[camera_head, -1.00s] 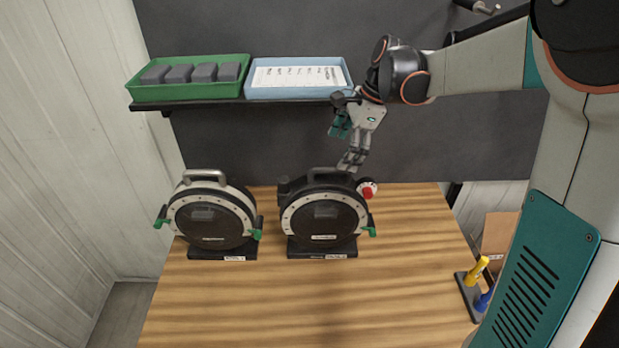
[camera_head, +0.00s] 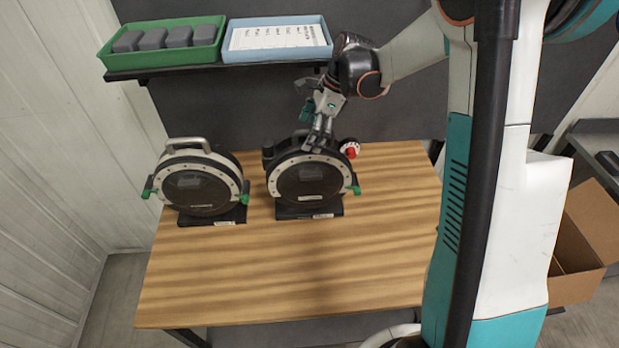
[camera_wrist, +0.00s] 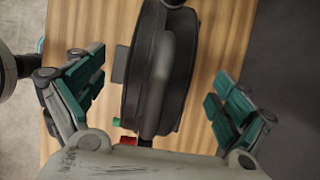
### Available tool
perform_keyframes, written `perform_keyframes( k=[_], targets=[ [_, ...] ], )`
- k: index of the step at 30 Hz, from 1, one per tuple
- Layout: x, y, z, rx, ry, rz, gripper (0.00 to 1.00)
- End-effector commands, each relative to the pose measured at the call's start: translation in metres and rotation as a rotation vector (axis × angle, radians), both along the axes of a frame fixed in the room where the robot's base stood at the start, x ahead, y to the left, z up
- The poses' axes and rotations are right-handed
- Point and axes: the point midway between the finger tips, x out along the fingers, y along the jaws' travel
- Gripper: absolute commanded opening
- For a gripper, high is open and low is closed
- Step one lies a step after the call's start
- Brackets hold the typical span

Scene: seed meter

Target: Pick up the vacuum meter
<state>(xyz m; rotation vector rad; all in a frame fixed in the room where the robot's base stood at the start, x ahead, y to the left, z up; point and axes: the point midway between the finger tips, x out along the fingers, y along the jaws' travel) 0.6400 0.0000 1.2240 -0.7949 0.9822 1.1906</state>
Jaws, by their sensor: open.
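Two round seed meters stand upright on the table. The right, black-handled meter (camera_head: 304,182) has a white ring and a red knob (camera_head: 351,151) beside a small white dial. The left meter (camera_head: 200,183) has a pale handle. The label lettering is too small to tell which is the vacuum meter. My gripper (camera_head: 318,138) is over the right meter's top, its fingers covering part of the handle. In the wrist view, my gripper (camera_wrist: 157,95) is open, with its teal pads on either side of the right meter (camera_wrist: 158,75) and its handle. Both pads look apart from it.
A shelf behind holds a green tray (camera_head: 107,58) with several grey blocks and a blue tray (camera_head: 279,58) with a printed sheet. The table (camera_head: 290,265) is clear in front of the meters. A cardboard box (camera_head: 590,240) stands at the far right.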

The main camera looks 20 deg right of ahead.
Motion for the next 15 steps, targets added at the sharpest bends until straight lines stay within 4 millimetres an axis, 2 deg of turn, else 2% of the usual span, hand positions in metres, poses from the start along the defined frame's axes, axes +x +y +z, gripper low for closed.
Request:
perform_keyframes(
  k=[7, 15],
  targets=[
    [0.005, 0.014, -0.032, 0.000, -0.001, 0.001, 0.93],
    [0.006, 0.017, -0.040, 0.000, -0.001, 0.000, 0.93]
  ],
)
